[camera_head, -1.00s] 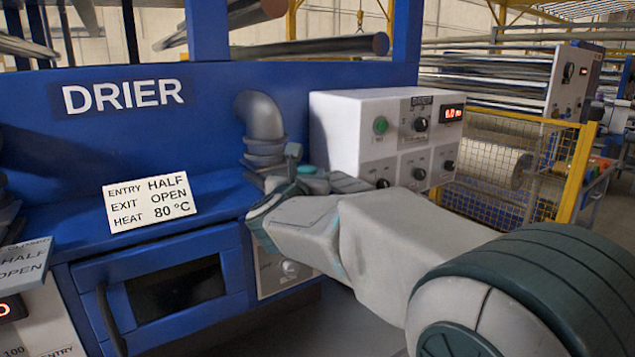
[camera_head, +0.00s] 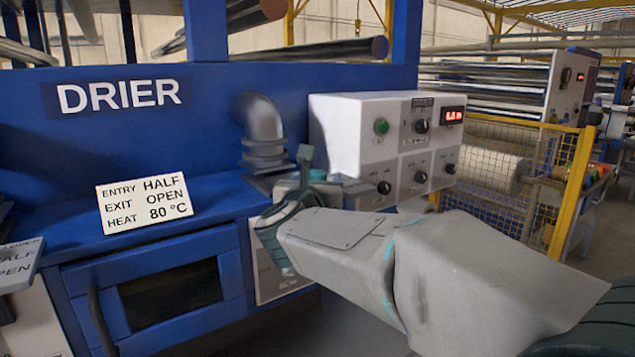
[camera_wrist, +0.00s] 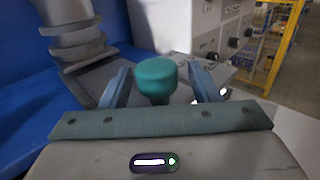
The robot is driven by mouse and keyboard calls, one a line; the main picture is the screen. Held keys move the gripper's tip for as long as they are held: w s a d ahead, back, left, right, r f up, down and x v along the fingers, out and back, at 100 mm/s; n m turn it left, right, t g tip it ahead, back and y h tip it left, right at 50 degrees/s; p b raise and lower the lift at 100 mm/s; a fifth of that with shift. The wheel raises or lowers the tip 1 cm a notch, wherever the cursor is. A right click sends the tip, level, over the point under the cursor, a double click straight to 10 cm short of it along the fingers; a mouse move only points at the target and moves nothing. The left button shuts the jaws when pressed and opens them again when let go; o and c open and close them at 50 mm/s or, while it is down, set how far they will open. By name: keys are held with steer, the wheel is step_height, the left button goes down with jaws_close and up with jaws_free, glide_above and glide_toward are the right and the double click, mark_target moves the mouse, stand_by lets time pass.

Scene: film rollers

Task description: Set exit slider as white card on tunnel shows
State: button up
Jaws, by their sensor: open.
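The white card (camera_head: 146,204) leans on the blue drier tunnel (camera_head: 215,130) and reads ENTRY HALF, EXIT OPEN, HEAT 80 °C. My gripper (camera_head: 325,171) is open beside the elbow pipe, above the right end of the tunnel's ledge. In the wrist view, a teal round knob (camera_wrist: 156,76) stands between the fingers of my gripper (camera_wrist: 160,88), with a gap on each side. The knob may be the exit slider's handle.
A grey elbow pipe (camera_head: 262,122) stands just left of my gripper. A white control box (camera_head: 345,130) with knobs and a red display is close behind it. A yellow mesh guard (camera_head: 500,180) is at the right. A grey card (camera_head: 17,265) shows at the left edge.

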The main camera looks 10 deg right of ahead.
steer(key=b+v, duration=0.2)
steer(key=v, duration=1.2)
steer(key=shift+w, duration=0.1)
step_height(320, 180, down, 11)
steer(key=a+n+g+y+p, duration=0.15)
steer(key=n+g+y, duration=0.6)
steer(key=n, duration=1.95)
steer(key=s+d+f+n+g+h+p, duration=0.1)
steer(key=s+d+f+n+g+h, duration=0.1)
steer(key=s+d+f+n+g, duration=0.5)
steer(key=s+d+f+n, duration=0.5)
steer(key=s+f, duration=0.2)
steer(key=shift+s+d+p, duration=0.3)
steer(key=shift+s+d, duration=0.05)
